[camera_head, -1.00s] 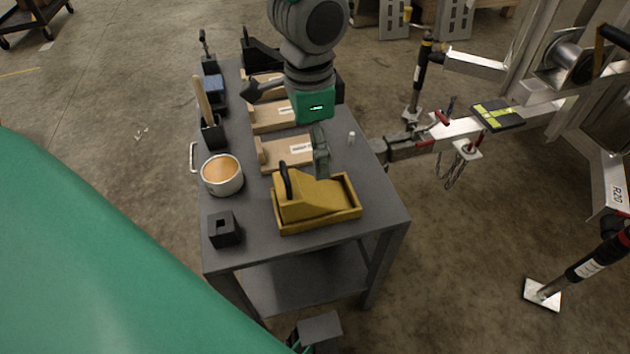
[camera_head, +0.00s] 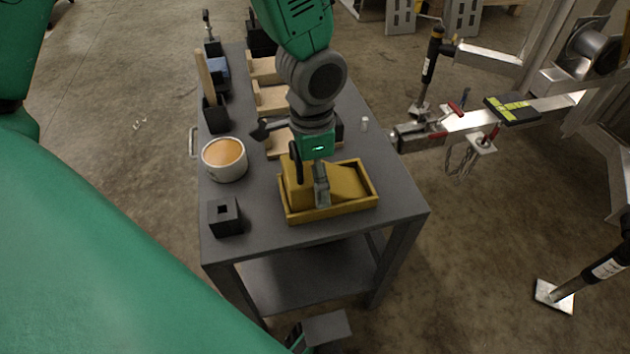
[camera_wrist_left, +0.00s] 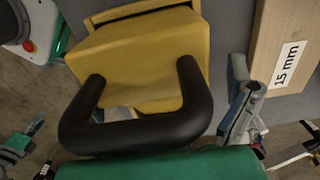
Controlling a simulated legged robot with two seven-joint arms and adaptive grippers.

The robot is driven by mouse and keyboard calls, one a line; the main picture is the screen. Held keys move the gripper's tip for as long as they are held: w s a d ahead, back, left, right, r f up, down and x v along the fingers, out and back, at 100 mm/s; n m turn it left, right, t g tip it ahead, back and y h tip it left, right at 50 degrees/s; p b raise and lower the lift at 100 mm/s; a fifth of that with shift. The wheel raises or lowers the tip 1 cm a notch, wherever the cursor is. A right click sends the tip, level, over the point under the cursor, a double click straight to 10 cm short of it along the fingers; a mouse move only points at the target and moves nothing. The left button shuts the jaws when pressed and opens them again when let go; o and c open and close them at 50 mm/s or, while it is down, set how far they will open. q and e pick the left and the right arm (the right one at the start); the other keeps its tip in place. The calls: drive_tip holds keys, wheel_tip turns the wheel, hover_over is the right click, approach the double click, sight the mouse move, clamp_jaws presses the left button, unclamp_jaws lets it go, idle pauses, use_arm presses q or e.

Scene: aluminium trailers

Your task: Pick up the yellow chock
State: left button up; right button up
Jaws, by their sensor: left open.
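The yellow chock (camera_head: 348,181) sits in a yellow tray (camera_head: 335,211) at the near end of the grey table. Its black handle (camera_head: 295,163) stands up at its left. My left gripper (camera_head: 321,188) reaches down from the top and is open, over the chock and just right of the handle. In the left wrist view the chock (camera_wrist_left: 150,55) and its handle (camera_wrist_left: 140,136) are close up. One grey finger (camera_wrist_left: 241,112) shows to the right of the handle. The other finger is mostly hidden, and I cannot tell whether the gripper touches the handle.
On the table (camera_head: 262,225) stand a pot (camera_head: 224,170), a black block with a square hole (camera_head: 224,216) and wooden blocks (camera_head: 270,98). A small white item (camera_head: 364,123) is near the right edge. A trailer coupling (camera_head: 415,137) is close to the right.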

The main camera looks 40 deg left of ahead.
use_arm(q)
drive_tip(key=shift+s, duration=0.1)
drive_tip(key=shift+d, duration=0.3)
drive_tip(key=shift+d+r, duration=0.1)
drive_tip(key=shift+d, duration=0.3)
drive_tip(key=c, duration=1.7)
drive_tip(key=shift+a, duration=0.35)
drive_tip(key=shift+r, duration=0.25)
wheel_tip(320, 180, up, 9)
drive_tip(key=p, duration=0.4)
drive_tip(key=shift+d+f, duration=0.15)
drive_tip(key=shift+r+p, duration=0.35)
drive_tip(key=shift+p, duration=0.05)
drive_tip(key=n+p, duration=0.2)
drive_tip(key=n, duration=0.1)
drive_tip(key=w+n+p, duration=0.1)
drive_tip(key=shift+d+f+n, duration=0.2)
drive_tip(key=shift+f+n, duration=0.1)
drive_tip(key=shift+d+f+n+p, duration=0.1)
drive_tip(key=shift+f+n+p, duration=0.25)
drive_tip(key=shift+n+p, duration=0.7)
drive_tip(key=shift+w+f+n, duration=0.1)
drive_tip(key=shift+f+n, duration=0.15)
drive_tip(key=shift+n, duration=0.4)
use_arm(e)
wheel_tip(320, 180, up, 10)
drive_tip(key=shift+d+f, duration=0.25)
drive_tip(key=shift+d, duration=0.15)
